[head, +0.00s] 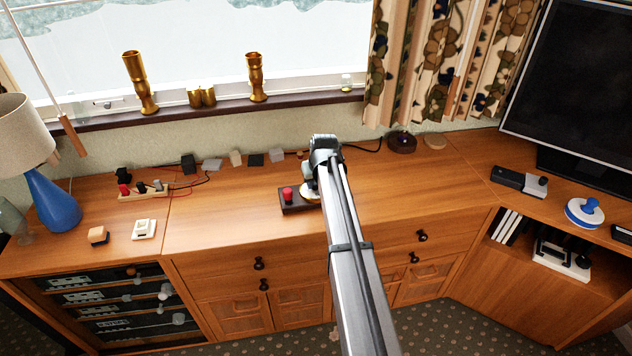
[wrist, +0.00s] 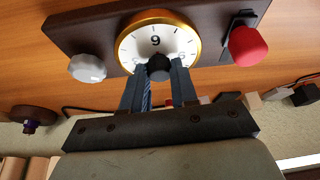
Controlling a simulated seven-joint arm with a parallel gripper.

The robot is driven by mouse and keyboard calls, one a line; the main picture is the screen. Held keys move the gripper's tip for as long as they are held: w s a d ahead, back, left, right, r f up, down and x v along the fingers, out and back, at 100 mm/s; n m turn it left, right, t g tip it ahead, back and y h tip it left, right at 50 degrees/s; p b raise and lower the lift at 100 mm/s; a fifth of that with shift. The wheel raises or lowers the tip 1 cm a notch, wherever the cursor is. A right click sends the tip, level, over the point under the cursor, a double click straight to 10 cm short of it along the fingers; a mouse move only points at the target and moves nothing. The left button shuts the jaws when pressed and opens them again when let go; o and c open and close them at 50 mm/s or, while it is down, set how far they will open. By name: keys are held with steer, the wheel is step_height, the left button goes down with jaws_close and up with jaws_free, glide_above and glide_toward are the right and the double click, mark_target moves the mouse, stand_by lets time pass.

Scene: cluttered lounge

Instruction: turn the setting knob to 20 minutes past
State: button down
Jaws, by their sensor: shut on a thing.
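A dark brown box (head: 290,207) stands on the wooden sideboard top; its base also shows in the wrist view (wrist: 82,28). A white dial (wrist: 135,44) with a gold rim is set in it, and a "9" is readable. A black knob (wrist: 159,68) is at the dial's middle. My gripper (wrist: 158,74) has one finger on each side of this knob and is shut on it. The fingers hide the dial's lower part; I cannot read a pointer. A white knob (wrist: 87,68) and a red button (wrist: 248,46) flank the dial, apart from my fingers.
Behind the box, several small blocks (head: 236,158) and a dark cable line the wall. A blue lamp (head: 52,204) stands far left, a black device (head: 519,181) and a blue-and-white object (head: 585,212) at right.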

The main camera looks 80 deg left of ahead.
steer(key=m+t, duration=0.1)
steer(key=m, duration=0.1)
steer(key=m+t, duration=0.1)
steer(key=m, duration=0.2)
steer(key=shift+s+m, duration=0.2)
steer(key=shift+m, duration=0.1)
steer(key=m+t, duration=0.1)
steer(key=m, duration=0.1)
steer(key=m+h, duration=0.1)
steer(key=m, duration=0.2)
steer(key=shift+s+a+m+t+h, duration=0.1)
steer(key=shift+a+m+t+h, duration=0.05)
steer(key=shift+m+t+h, duration=0.2)
steer(key=c, duration=0.9)
jaws_free()
steer(key=v, duration=1.4)
steer(key=shift+s+f, duration=0.1)
steer(key=shift+s, duration=0.05)
